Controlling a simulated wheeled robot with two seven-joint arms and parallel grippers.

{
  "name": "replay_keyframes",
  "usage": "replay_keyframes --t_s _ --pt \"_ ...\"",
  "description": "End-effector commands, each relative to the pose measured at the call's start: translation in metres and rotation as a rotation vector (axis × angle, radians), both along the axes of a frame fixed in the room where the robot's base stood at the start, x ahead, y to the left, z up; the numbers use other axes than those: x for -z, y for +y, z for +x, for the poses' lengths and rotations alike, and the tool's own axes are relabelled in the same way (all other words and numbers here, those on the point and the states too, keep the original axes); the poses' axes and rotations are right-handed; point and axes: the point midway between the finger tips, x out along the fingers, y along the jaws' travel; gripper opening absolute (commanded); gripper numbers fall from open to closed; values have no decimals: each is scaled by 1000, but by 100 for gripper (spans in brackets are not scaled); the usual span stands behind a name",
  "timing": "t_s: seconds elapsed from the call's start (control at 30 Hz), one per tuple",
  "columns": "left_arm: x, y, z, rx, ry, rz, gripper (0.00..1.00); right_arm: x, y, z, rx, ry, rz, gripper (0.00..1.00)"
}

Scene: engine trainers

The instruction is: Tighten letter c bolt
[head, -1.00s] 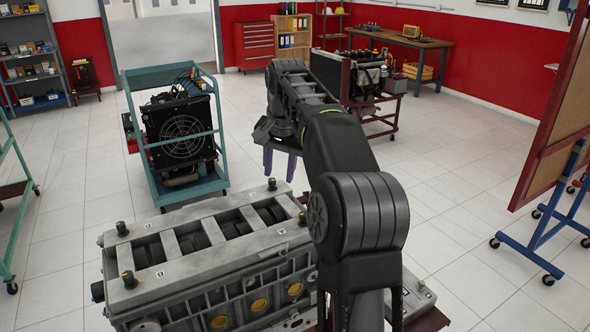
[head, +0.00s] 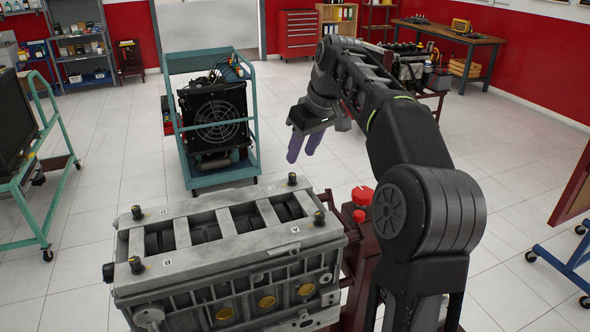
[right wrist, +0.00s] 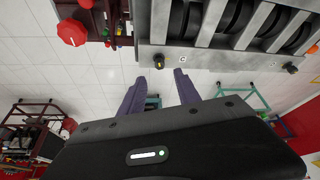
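The grey engine block (head: 240,265) stands at the lower left of the head view, with a dark bolt near each top corner. The back right bolt (head: 292,179) is upright in its corner. It also shows in the right wrist view (right wrist: 158,60), beside a small label that looks like a c. The back left bolt (head: 137,212) stands at the other end of that edge. My right gripper (head: 303,150) is open and empty beyond the back right corner. In the right wrist view its fingers (right wrist: 159,77) are apart, just below the bolt in the picture, not touching it. My left gripper is out of view.
A red knob (head: 362,195) sits on the stand right of the engine. A teal cart with a fan radiator (head: 215,125) stands behind the engine. Another teal cart (head: 40,190) is at the left. Tiled floor lies open between them.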

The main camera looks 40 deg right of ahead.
Motion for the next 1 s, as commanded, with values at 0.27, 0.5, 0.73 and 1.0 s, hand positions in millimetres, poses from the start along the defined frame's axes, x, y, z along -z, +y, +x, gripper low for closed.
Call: replay_keyframes --t_s 0.27,0.5,0.73,1.0 --pt "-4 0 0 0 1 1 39 31 0 12 1 4 1 39" --pt "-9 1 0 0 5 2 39 61 0 25 1 2 1 39" --pt "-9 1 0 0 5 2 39 70 0 28 1 0 0 39" --pt "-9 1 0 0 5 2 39 69 0 28 1 0 -1 29"
